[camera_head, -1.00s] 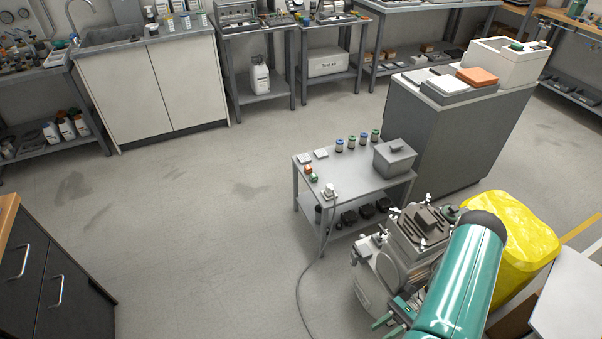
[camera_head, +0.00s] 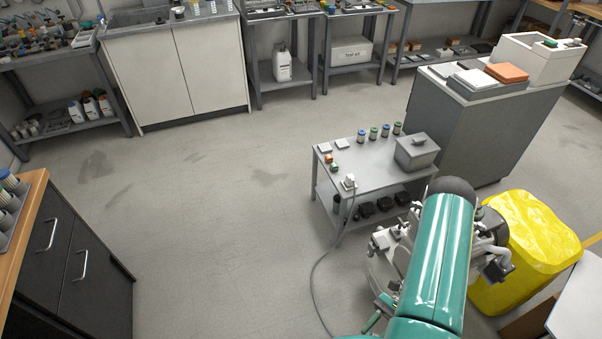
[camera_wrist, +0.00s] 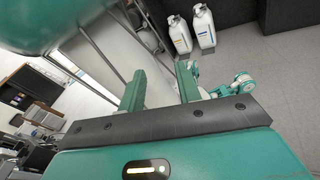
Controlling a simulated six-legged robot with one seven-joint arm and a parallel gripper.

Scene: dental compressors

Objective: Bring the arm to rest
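My gripper (camera_wrist: 160,68) shows in the wrist view with its two green fingers apart and nothing between them. My teal arm (camera_head: 441,255) rises at the lower right of the head view, its dark rounded joint uppermost. I cannot make out the gripper clearly in the head view. The arm covers most of a grey-and-white machine (camera_head: 382,242) beside the small cart. In the wrist view, two white bottles (camera_wrist: 179,34) stand beyond the fingers on the floor side.
A grey cart (camera_head: 372,179) carries small jars and a lidded grey box (camera_head: 416,152). A yellow-covered bin (camera_head: 532,245) stands right of my arm. A grey cabinet (camera_head: 470,135) is behind it. A cable runs over the floor. Open floor (camera_head: 215,240) lies to the left.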

